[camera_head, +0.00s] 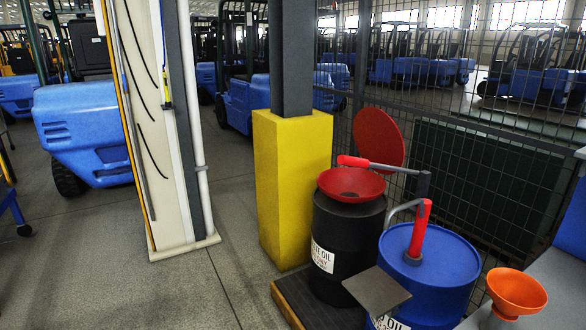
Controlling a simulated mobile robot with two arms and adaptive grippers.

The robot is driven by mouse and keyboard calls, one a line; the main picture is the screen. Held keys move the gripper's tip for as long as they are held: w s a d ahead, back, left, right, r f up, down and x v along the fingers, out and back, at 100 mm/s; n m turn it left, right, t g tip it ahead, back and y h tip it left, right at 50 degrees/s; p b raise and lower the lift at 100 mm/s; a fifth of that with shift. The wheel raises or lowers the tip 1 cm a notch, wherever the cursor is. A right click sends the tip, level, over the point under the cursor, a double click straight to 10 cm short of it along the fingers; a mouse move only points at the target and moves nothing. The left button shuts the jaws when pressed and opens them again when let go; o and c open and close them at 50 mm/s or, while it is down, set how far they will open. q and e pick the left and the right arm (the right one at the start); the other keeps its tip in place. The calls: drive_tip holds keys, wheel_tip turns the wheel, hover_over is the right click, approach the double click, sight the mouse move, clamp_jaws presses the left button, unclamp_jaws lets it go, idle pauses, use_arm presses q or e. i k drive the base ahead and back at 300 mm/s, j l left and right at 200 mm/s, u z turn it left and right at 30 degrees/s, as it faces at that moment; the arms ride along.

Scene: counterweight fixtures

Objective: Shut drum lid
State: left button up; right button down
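A round red lid (379,133) stands raised, nearly upright, behind a wide red funnel (351,184). The funnel sits on top of a black drum (345,235) with a white oil label. The lid looks open, and the funnel's bowl is uncovered. Its hinge is hidden behind a grey lever with a red grip (353,161), which crosses in front of the lid's lower part. Neither of my grippers is in view.
A blue drum (455,265) with a red hand pump (420,228) stands close at the right. A grey square plate (376,290), an orange funnel (517,292), a yellow post base (290,185) and a mesh fence surround the drums. Open floor (205,285) lies left.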

sight(378, 138)
drive_tip(key=i+j+u, duration=0.25)
drive_tip(key=i, duration=0.3)
drive_tip(key=i+j+u, duration=0.3)
drive_tip(key=i, duration=0.25)
drive_tip(key=i+u, duration=0.25)
drive_tip(key=i, duration=0.3)
drive_tip(key=i+z, duration=0.15)
drive_tip(key=i, duration=0.4)
drive_tip(key=i+z, duration=0.2)
drive_tip(key=i, duration=0.35)
drive_tip(key=i+j+z, duration=0.15)
drive_tip(key=i, duration=0.35)
